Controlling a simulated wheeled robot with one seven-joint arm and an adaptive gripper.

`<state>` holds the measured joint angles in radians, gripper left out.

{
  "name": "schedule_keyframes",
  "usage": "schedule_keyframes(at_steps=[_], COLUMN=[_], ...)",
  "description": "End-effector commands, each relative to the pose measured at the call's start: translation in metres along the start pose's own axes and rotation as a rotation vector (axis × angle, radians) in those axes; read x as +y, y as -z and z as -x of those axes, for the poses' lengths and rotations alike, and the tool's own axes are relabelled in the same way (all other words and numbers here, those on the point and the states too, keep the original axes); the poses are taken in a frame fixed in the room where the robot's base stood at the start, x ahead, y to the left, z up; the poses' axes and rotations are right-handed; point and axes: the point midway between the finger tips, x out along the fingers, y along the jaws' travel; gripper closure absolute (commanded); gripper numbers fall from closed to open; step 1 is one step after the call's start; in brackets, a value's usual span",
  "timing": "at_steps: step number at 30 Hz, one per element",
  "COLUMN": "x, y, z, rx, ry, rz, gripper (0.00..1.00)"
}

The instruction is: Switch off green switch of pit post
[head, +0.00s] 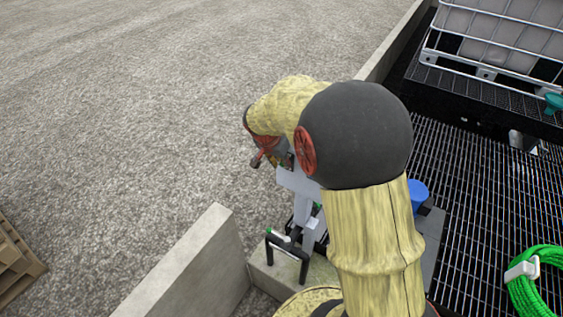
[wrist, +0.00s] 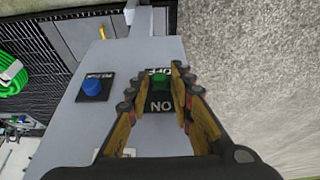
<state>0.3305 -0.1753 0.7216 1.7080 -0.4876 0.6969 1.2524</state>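The green switch (wrist: 159,83) sits on a black plate on the grey face of the post's box (wrist: 122,66) in the wrist view. The plate has white lettering at both ends of the switch, upside down here: OFF at the top, ON at the bottom. My gripper (wrist: 157,78) is open, with one finger on each side of the switch. I cannot tell whether either finger touches it. In the head view my gripper (head: 263,158) is partly hidden by my arm, beside the grey post (head: 303,207). The switch is hidden there.
A blue knob (wrist: 93,86) on a black plate is left of the switch. A low concrete wall (head: 190,262) and a black rail (head: 286,257) stand near the post. Green hose (head: 537,284) hangs over the grating at right.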

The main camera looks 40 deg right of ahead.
Motion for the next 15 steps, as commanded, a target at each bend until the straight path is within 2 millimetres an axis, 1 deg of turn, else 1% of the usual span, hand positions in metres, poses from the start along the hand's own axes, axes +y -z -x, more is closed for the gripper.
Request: schedule_keyframes(at_steps=[2, 10, 15], x=[0.0000, 0.0000, -0.0001], y=[0.0000, 0.0000, 0.0000], z=[0.0001, 0.0001, 0.0002], rx=[0.000, 0.000, 0.000], ry=[0.000, 0.000, 0.000], rz=[0.000, 0.000, 0.000], gripper=[0.84, 0.99, 1.00])
